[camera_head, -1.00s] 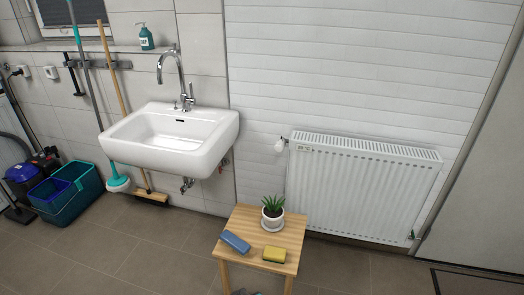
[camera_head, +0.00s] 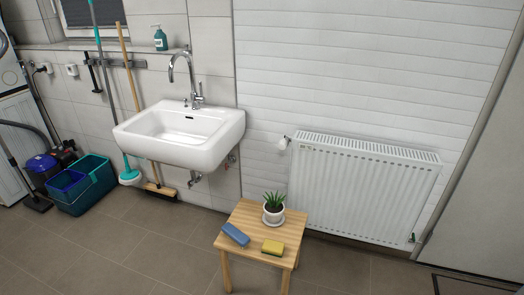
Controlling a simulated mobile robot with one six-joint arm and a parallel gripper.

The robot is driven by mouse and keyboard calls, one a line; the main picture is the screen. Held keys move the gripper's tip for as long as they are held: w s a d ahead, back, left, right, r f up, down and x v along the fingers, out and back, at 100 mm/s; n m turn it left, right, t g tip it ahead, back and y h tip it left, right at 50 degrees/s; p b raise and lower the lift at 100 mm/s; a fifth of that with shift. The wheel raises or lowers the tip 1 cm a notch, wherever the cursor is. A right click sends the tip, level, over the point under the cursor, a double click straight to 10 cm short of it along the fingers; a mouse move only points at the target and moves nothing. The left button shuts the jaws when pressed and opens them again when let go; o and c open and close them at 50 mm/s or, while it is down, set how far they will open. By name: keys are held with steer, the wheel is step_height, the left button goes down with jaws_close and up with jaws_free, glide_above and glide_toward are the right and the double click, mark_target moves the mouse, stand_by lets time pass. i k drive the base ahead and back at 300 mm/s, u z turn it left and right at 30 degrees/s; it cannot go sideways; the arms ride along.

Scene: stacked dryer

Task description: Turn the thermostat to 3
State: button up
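The thermostat (camera_head: 283,143) is a small white knob at the upper left corner of the white radiator (camera_head: 360,190), on the tiled wall. Its number marks are too small to read, so I cannot tell its setting. My gripper is not in view.
A wooden stool (camera_head: 247,213) stands in front of the radiator's left end, bearing a potted plant (camera_head: 274,207), a blue block (camera_head: 235,234) and a yellow sponge (camera_head: 273,247). A white sink (camera_head: 180,135) hangs left. Floor (camera_head: 370,272) right of the stool is clear.

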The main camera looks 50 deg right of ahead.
mark_target(283, 143)
steer(key=z, duration=1)
steer(key=k, duration=0.1)
steer(key=u, duration=1.8)
steer(key=k, duration=1.4)
steer(key=z, duration=0.8)
steer(key=i, duration=1.75)
steer(key=u, duration=0.15)
